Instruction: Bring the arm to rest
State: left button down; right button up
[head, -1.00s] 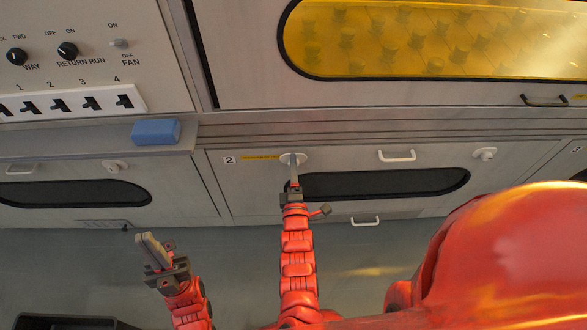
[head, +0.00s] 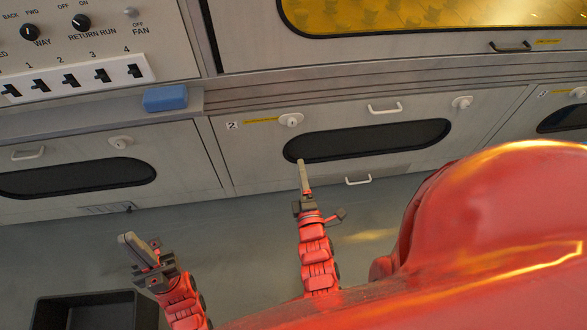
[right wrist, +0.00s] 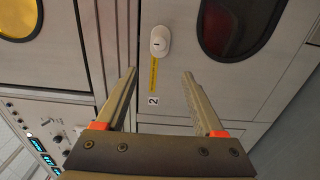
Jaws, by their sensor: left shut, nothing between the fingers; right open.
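My right gripper (head: 304,178) is in front of the door marked 2 (head: 235,165) in the head view, below and apart from its white round latch (head: 291,120). In the right wrist view its two fingers (right wrist: 158,95) are spread with nothing between them, and the latch (right wrist: 160,40) shows beyond the fingertips. My left gripper (head: 137,248) is at the lower left in the head view, its fingers shut and empty, over the floor.
A blue block (head: 165,98) lies on the ledge below the switch panel (head: 80,82). A dark open bin (head: 96,300) stands on the floor at the lower left. White handles (head: 384,108) stick out from the doors. The floor (head: 245,255) between my arms is clear.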

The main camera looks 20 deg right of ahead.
jog(key=shift+s, duration=0.3)
dwell(0.4)
